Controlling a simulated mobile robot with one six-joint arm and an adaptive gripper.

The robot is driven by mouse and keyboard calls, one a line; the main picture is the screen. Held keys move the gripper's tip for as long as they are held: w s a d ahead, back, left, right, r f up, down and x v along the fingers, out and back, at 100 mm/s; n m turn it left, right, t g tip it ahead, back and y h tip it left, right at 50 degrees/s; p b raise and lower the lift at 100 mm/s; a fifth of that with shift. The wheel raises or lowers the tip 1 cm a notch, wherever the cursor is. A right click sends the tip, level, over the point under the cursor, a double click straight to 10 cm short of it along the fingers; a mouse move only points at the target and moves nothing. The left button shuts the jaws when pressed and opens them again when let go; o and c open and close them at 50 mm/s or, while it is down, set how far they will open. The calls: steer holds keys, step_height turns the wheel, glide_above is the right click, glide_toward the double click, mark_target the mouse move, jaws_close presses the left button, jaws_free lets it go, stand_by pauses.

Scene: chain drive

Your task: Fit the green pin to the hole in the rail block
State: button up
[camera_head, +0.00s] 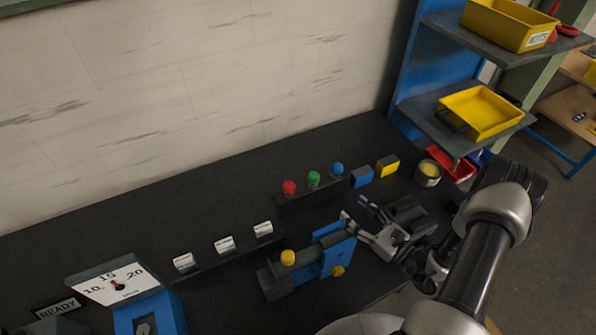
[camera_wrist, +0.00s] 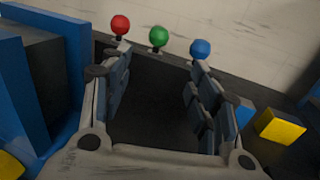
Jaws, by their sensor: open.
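The green pin (camera_head: 313,179) has a round head and stands upright in a dark rack between a red pin (camera_head: 289,187) and a blue pin (camera_head: 337,169). My gripper (camera_head: 354,208) is open and empty, in front of the rack and apart from the pins. In the wrist view the green pin (camera_wrist: 158,38) shows beyond and between my open fingers (camera_wrist: 160,62). A grey and blue block assembly (camera_head: 305,270) with a yellow-headed pin (camera_head: 288,258) stands left of my gripper. I cannot tell whether it is the rail block, and no open hole is clear.
A blue block (camera_head: 362,177) and a yellow block (camera_head: 388,166) stand right of the pins, near a round container (camera_head: 428,173). White labelled pieces (camera_head: 224,245) line a dark rail at left. A dial box (camera_head: 118,287) is front left. Shelves with yellow bins (camera_head: 482,111) rise at right.

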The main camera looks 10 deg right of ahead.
mark_target(318, 181)
steer(key=x, duration=1.8)
steer(key=shift+s+a+r+b, duration=0.15)
steer(key=shift+r+b, duration=0.05)
steer(key=shift+b, duration=0.2)
steer(key=shift+c, duration=0.6)
jaws_close()
